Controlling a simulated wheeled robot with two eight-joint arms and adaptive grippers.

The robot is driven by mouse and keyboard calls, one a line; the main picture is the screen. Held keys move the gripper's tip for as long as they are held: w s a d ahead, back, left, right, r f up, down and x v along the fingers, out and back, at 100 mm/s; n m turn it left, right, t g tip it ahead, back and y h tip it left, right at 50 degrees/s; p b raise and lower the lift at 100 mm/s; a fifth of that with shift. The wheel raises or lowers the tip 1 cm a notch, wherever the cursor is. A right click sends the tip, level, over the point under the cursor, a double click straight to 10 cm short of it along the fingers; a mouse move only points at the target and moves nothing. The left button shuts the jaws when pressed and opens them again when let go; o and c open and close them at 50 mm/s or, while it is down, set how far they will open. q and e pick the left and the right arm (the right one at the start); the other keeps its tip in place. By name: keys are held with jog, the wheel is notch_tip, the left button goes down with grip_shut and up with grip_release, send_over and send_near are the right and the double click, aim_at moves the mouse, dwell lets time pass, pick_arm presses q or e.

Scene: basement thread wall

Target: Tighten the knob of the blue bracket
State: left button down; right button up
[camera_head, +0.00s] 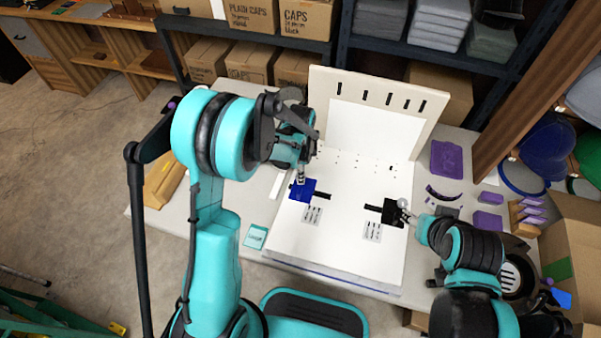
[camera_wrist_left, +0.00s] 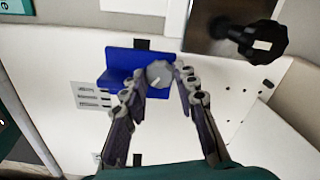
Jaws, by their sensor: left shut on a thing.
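The blue bracket (camera_head: 300,193) sits on the left part of the white board. It also shows in the left wrist view (camera_wrist_left: 118,66). Its grey round knob (camera_wrist_left: 160,74) with a pale pointer mark is at the bracket's edge. My left gripper (camera_head: 302,181) reaches down at the blue bracket; in the left wrist view its two fingers (camera_wrist_left: 160,80) are on either side of the knob, shut on it. My right gripper (camera_head: 407,215) is beside the black bracket (camera_head: 392,213) on the right of the board; its fingers are too small to read.
The white board (camera_head: 335,245) with an upright slotted back panel (camera_head: 374,120) stands on the table. A purple block (camera_head: 447,159) and other small purple parts lie to the right. A teal card (camera_head: 256,236) lies at the left. Shelves with boxes are behind.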

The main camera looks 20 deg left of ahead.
pick_arm(q)
jog(key=m, duration=0.5)
jog(key=shift+m, duration=0.3)
jog(key=m, duration=0.4)
jog(key=shift+m+b, duration=0.3)
jog(key=shift+b, duration=0.05)
jog(key=c, duration=1.4)
grip_release()
jog(key=shift+c, duration=0.2)
notch_tip(320, 180, up, 12)
